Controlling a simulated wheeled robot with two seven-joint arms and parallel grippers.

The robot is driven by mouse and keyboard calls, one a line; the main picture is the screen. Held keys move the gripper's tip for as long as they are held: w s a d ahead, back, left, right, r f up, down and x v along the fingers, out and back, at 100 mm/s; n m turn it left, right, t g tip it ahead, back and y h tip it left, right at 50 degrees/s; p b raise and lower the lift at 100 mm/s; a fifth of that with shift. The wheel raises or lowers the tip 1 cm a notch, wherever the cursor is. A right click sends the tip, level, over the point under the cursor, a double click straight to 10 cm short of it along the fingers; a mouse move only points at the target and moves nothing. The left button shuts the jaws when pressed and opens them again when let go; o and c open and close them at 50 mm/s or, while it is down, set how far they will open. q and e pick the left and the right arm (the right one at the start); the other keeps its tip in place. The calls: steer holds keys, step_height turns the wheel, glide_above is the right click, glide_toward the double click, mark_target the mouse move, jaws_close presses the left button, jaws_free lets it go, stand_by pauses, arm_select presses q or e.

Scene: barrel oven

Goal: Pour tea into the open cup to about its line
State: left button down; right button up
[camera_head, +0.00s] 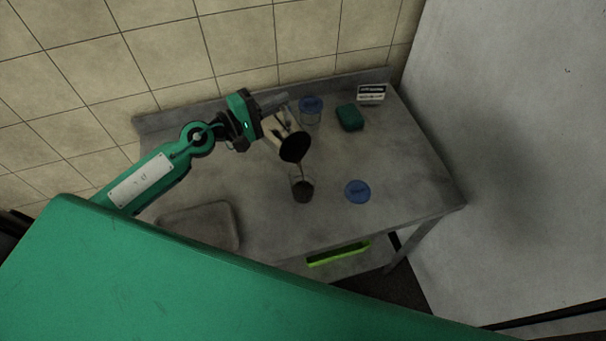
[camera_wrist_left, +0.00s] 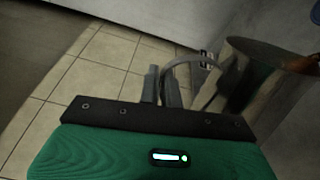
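My left gripper (camera_head: 274,107) is shut on the handle of a metal jug (camera_head: 279,132) and holds it tilted above the table. The jug's dark round mouth faces down toward the open cup. A thin brown stream runs from the jug into the open cup (camera_head: 303,190), a clear cup with dark tea in it; its line cannot be made out. In the left wrist view the gripper fingers (camera_wrist_left: 162,86) are at the handle loop, and the jug (camera_wrist_left: 258,85) is on the right. A blue lid (camera_head: 357,191) lies right of the open cup. My right gripper is not in view.
A clear cup with a blue lid (camera_head: 311,106) stands behind the jug. A green block (camera_head: 350,117) and a small black-and-white card (camera_head: 371,95) are at the back right. A grey tray (camera_head: 201,226) lies front left on the grey table (camera_head: 413,185). The table's right side is clear.

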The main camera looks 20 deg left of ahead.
arm_select(q)
steer(key=shift+s+d+r+m, duration=0.25)
steer(key=shift+d+m, duration=0.05)
steer(key=shift+m, duration=0.2)
stand_by(1.2)
steer(key=shift+w+a+f, duration=0.15)
steer(key=w+a+n, duration=0.2)
steer(key=a, duration=0.1)
steer(key=shift+w+a+r+n+p, duration=0.2)
steer(key=shift+w+r+n+p, duration=0.1)
steer(key=shift+w+r, duration=0.1)
steer(key=shift+w+a+f+n+b, duration=0.2)
steer(key=shift+a+f+n+b, duration=0.05)
steer(key=shift+f+n+b, duration=0.2)
steer(key=shift+w, duration=0.1)
steer(key=shift+w+a+n, duration=0.3)
steer(key=shift+a+n, duration=0.15)
steer(key=shift+n, duration=0.3)
steer(key=shift+w+a, duration=0.1)
steer(key=shift+a, duration=0.05)
steer(key=shift+b, duration=0.3)
